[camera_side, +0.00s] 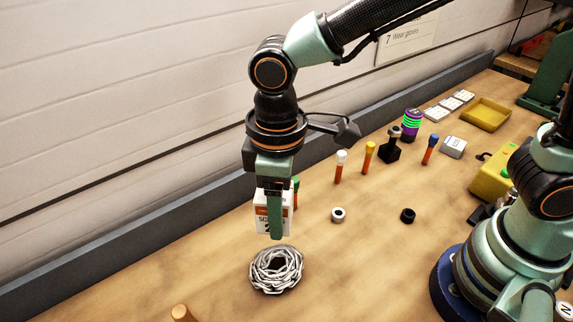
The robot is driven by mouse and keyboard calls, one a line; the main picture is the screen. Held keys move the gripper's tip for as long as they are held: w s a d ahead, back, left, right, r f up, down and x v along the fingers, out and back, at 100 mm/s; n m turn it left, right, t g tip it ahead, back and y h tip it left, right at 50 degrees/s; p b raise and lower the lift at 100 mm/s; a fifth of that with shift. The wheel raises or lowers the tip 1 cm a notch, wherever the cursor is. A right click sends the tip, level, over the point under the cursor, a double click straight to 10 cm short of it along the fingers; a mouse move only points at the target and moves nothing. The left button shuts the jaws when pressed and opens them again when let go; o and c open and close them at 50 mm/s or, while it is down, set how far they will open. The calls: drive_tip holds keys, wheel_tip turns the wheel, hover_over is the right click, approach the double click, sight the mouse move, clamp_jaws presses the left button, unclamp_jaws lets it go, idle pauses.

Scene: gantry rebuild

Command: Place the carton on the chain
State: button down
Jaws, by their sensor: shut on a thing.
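The carton (262,220) is a small white box with an orange band and dark print. My gripper (275,232) is shut on it and holds it roughly upright, with one green finger covering part of its front. The chain (277,270) is a coiled pile of grey metal links on the wooden table, just below the carton. The carton's lower edge appears above the back of the chain, with a gap between them in the picture. I cannot tell the exact height of the gap.
A white-rimmed ring (338,215) and a black ring (407,215) lie to the right. Several capped sticks stand behind, including a white-topped one (340,167) and a yellow-topped one (368,158). A wooden peg (183,313) is at the front. A grey rail (120,248) borders the wall.

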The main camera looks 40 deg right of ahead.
sight(280, 258)
wheel_tip(280, 258, down, 10)
drive_tip(key=shift+r, duration=0.1)
idle(0.4)
drive_tip(key=shift+c, duration=0.6)
unclamp_jaws()
drive_tip(key=shift+f, duration=0.2)
drive_tip(key=shift+r, duration=0.1)
wheel_tip(280, 258, up, 12)
drive_tip(key=shift+f, duration=0.15)
drive_tip(key=shift+d+r, duration=0.15)
drive_tip(key=shift+r, duration=0.1)
drive_tip(key=d+r+m+t, duration=0.2)
drive_tip(key=d+r+m, duration=0.1)
drive_tip(key=d, duration=0.9)
drive_tip(key=w+d+r+m+t, duration=0.1)
drive_tip(key=d+r+m+t, duration=0.2)
drive_tip(key=d, duration=0.9)
drive_tip(key=r+m, duration=0.1)
drive_tip(key=m, duration=0.2)
drive_tip(key=shift+w+d+t, duration=0.2)
drive_tip(key=shift+t, duration=0.1)
